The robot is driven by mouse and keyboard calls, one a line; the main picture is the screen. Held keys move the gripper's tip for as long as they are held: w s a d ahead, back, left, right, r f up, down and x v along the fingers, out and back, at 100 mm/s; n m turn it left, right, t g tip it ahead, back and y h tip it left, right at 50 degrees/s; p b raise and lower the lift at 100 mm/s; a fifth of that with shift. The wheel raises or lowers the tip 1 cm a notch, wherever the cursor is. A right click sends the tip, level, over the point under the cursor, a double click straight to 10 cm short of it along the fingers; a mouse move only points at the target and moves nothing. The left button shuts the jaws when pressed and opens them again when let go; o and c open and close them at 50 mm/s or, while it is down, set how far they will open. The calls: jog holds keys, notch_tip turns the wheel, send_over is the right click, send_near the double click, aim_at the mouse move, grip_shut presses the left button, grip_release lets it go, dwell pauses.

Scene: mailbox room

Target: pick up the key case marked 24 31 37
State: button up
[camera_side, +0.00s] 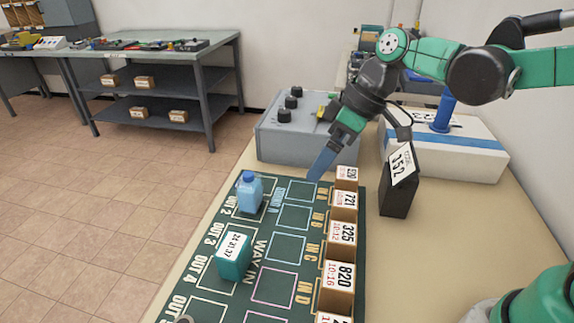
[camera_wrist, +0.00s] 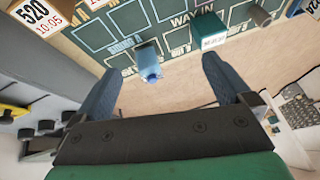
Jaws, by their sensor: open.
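The key case marked 24 31 37 (camera_side: 233,257) is a teal box with a white label. It stands on the dark green board (camera_side: 262,245), at the OUT 3 and OUT 4 side. It also shows in the wrist view (camera_wrist: 208,31), upper right. My gripper (camera_side: 322,168) is open and empty, above the far end of the board, well apart from the case. In the wrist view its two blue fingers (camera_wrist: 160,80) are spread wide. A light blue bottle (camera_side: 249,192) stands on the board between my gripper and the case; it also shows in the wrist view (camera_wrist: 148,62).
A row of numbered boxes (camera_side: 341,233) lines the board's right edge. A grey control box with knobs (camera_side: 300,128) stands behind the board. A grey cylinder (camera_wrist: 259,15) lies beyond the case.

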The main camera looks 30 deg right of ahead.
jog(key=w+a+f+n+g+y, duration=0.3)
jog(key=w+a+n+g+y, duration=0.15)
jog(key=a+n, duration=0.3)
jog(key=n+g+y, duration=0.1)
jog(key=n+g, duration=0.4)
jog(key=n, duration=0.3)
send_near(233, 251)
jog(key=shift+w+a+f+t, duration=0.15)
jog(key=shift+a+f, duration=0.1)
jog(key=shift+f, duration=0.25)
jog(key=shift+w+a+f+t, duration=0.1)
jog(key=shift+a+f, duration=0.15)
jog(key=shift+f, duration=0.25)
jog(key=shift+s+a+f+n+g+y, duration=0.2)
jog(key=shift+f+n+g+y, duration=0.3)
jog(key=shift+n, duration=0.45)
jog(key=x, duration=0.7)
jog(key=shift+s+a+f, duration=0.1)
jog(key=shift+s+f, duration=0.1)
jog(key=shift+f, duration=0.1)
grip_shut()
